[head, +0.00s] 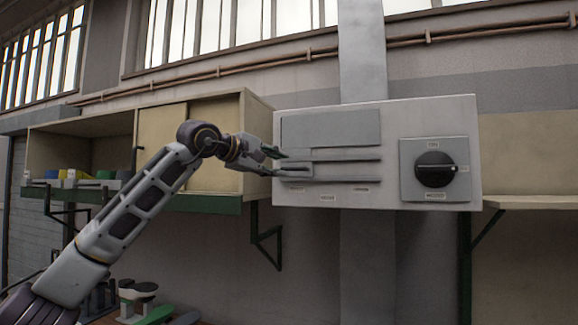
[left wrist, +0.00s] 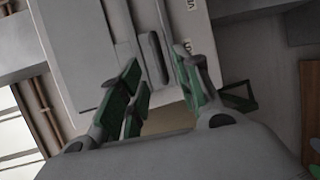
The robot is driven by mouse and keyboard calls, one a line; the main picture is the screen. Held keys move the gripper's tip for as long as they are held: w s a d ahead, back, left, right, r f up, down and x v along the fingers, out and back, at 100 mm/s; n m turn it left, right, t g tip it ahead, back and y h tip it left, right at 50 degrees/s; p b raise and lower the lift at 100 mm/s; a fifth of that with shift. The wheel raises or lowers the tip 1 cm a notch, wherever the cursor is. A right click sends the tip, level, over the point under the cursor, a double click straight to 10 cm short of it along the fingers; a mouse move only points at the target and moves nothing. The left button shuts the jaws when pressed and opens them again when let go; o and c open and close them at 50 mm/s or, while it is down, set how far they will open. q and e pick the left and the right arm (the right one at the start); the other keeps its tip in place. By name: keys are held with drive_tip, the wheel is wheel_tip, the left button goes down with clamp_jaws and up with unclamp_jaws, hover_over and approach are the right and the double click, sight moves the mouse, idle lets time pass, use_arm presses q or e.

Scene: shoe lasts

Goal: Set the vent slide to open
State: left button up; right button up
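A grey metal box (head: 390,196) hangs on the wall, with a flat plate (head: 330,128) at its upper left and horizontal rails (head: 345,157) below it. A small elongated slide handle (head: 294,172) sits at the left end of the rails. It also shows in the left wrist view as a rounded bar (left wrist: 158,58). Small labels are under the rails, too small to read. My left gripper (head: 280,162) is at the box's left edge, fingers apart. In the left wrist view its green-padded fingers (left wrist: 158,82) stand either side of the handle's line, with no visible grip on it. My right gripper is not in view.
A black rotary switch (head: 435,169) is on the right of the box. A cream cabinet (head: 213,150) and open shelf stand left of it, and another shelf (head: 535,202) juts out at right. A vertical duct (head: 362,50) rises above the box.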

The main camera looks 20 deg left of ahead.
sight(290, 169)
use_arm(q)
drive_tip(key=shift+p+x, duration=0.8)
drive_tip(key=shift+x, duration=2.05)
drive_tip(key=shift+c, duration=0.3)
drive_tip(key=shift+f, duration=0.1)
clamp_jaws()
